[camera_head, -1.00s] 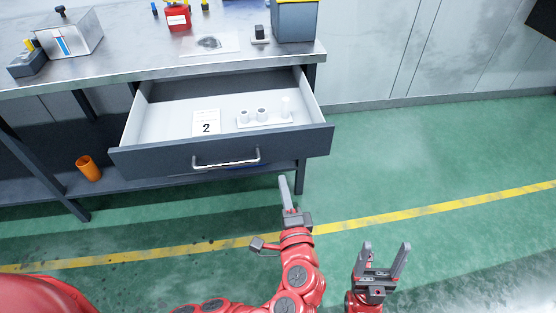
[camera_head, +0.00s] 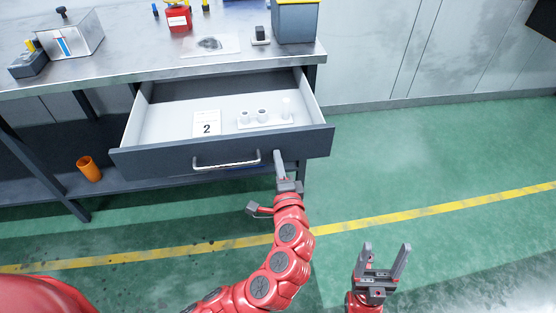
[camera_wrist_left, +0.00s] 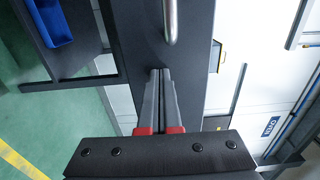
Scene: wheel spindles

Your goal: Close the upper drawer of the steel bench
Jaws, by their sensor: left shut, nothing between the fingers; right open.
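The upper drawer (camera_head: 225,154) of the steel bench (camera_head: 165,66) stands pulled out, its dark front facing me. Its silver handle (camera_head: 226,163) is on the front's middle. My left gripper (camera_head: 278,153) is shut and empty, its fingertips at the drawer front, right of the handle. In the left wrist view the shut fingers (camera_wrist_left: 160,72) point at the dark drawer front (camera_wrist_left: 185,60), beside the handle (camera_wrist_left: 171,20); I cannot tell for sure whether they touch. My right gripper (camera_head: 385,248) is open and empty, over the floor at the lower right.
Inside the drawer are a card marked 2 (camera_head: 206,123) and a white holder with cylindrical parts (camera_head: 264,120). A blue bin (camera_wrist_left: 50,22) shows in the left wrist view. The green floor (camera_head: 430,150) at right is clear.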

